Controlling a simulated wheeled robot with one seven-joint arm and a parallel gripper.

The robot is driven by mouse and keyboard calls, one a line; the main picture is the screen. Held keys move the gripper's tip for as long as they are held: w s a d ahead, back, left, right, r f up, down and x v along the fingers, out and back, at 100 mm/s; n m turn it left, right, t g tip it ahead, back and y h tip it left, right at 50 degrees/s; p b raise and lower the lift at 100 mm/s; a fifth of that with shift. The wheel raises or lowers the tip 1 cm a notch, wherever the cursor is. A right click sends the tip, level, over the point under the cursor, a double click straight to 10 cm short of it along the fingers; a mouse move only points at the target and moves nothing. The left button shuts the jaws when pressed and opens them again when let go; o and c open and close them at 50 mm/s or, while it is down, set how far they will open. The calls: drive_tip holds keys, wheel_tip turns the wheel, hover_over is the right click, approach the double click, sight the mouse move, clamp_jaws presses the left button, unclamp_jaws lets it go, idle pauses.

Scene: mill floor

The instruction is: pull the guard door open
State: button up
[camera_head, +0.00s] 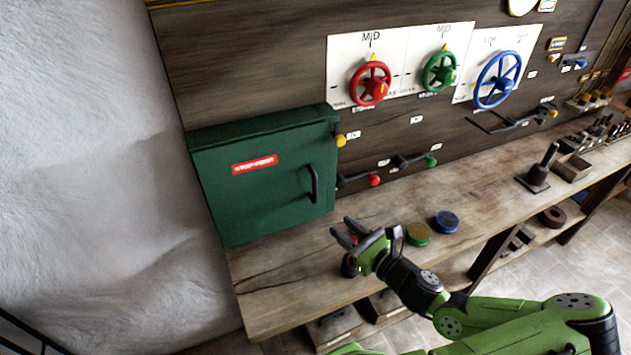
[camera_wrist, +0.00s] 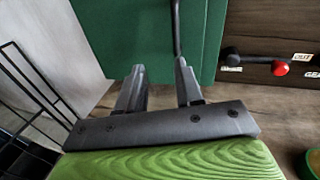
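The guard door (camera_head: 262,184) is the front of a dark green box on the wooden wall panel, at the left in the head view. It looks closed, with a red label (camera_head: 255,164) on it. Its black bar handle (camera_head: 313,184) stands upright near the right edge. My gripper (camera_head: 347,232) is below and in front of the handle, apart from it. In the wrist view, the door (camera_wrist: 140,40) fills the upper middle and the handle (camera_wrist: 176,28) shows above the right finger. The two fingers (camera_wrist: 160,82) are spread with nothing between them.
A wooden bench (camera_head: 290,285) runs under the panel. A green disc (camera_head: 418,234) and a blue disc (camera_head: 446,221) lie on it, right of my gripper. Levers with red (camera_head: 375,181) and green knobs stick out right of the door. A black wire rack (camera_wrist: 22,105) stands at the left.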

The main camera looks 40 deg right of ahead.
drive_tip(key=d+m+h, duration=0.1)
drive_tip(key=d+m, duration=0.1)
drive_tip(key=b, duration=0.6)
approach(316, 188)
drive_tip(key=shift+t, duration=0.3)
drive_tip(key=w, duration=0.7)
drive_tip(key=w+d, duration=0.1)
drive_tip(key=w, duration=0.2)
drive_tip(key=shift+w+f, duration=0.3)
drive_tip(key=shift+f, duration=0.05)
clamp_jaws()
